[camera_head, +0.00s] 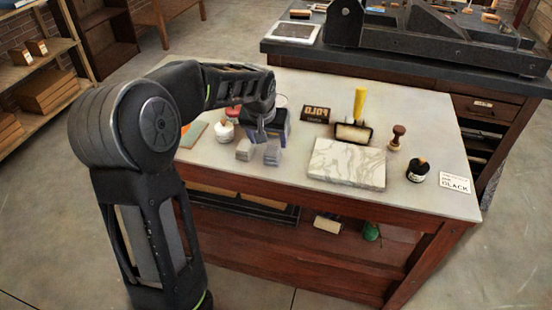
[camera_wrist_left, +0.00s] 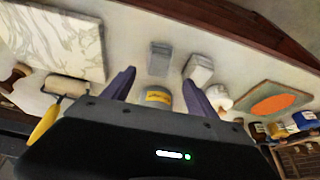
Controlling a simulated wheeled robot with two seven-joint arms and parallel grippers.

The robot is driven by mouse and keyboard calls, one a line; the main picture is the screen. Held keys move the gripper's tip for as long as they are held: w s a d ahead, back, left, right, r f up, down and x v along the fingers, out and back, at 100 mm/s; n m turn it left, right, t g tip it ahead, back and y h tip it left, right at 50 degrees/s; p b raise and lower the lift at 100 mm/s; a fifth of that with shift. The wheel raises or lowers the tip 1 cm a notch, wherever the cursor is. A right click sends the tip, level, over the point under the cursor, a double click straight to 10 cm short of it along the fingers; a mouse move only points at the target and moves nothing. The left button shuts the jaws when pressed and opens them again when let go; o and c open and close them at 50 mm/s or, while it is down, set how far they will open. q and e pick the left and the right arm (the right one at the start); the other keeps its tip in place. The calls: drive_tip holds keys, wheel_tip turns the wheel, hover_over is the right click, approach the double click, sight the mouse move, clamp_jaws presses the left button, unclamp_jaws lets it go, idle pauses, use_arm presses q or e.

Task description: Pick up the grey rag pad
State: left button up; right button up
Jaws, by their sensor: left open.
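Two small grey blocks lie side by side near the front edge of the work table (camera_head: 420,110). One grey block (camera_head: 245,150) is at the left and the other grey block (camera_head: 272,154) is at the right. In the left wrist view they show as a darker grey block (camera_wrist_left: 160,58) and a paler-topped block (camera_wrist_left: 198,68). I cannot tell for sure which is the rag pad. My left gripper (camera_head: 266,138) is open and empty, just behind and above the blocks. Its fingers (camera_wrist_left: 160,82) are spread in the left wrist view. My right gripper is not in view.
A yellow-labelled tin (camera_wrist_left: 158,97) shows between the fingers. A white jar (camera_head: 224,131) stands left of the gripper. A marble slab (camera_head: 347,163), a yellow-handled roller (camera_head: 356,120), a wooden stamp (camera_head: 397,137) and a black jar (camera_head: 418,171) are to the right.

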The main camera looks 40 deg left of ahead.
sight(273, 151)
use_arm(q)
drive_tip(key=shift+x, duration=1.35)
drive_tip(key=shift+d, duration=0.1)
drive_tip(key=x, duration=0.3)
drive_tip(key=p+x, duration=0.1)
drive_tip(key=x, duration=0.1)
drive_tip(key=shift+w+d+f, duration=0.1)
drive_tip(key=shift+d, duration=0.1)
drive_tip(key=c, duration=1.4)
drive_tip(key=shift+c, duration=0.2)
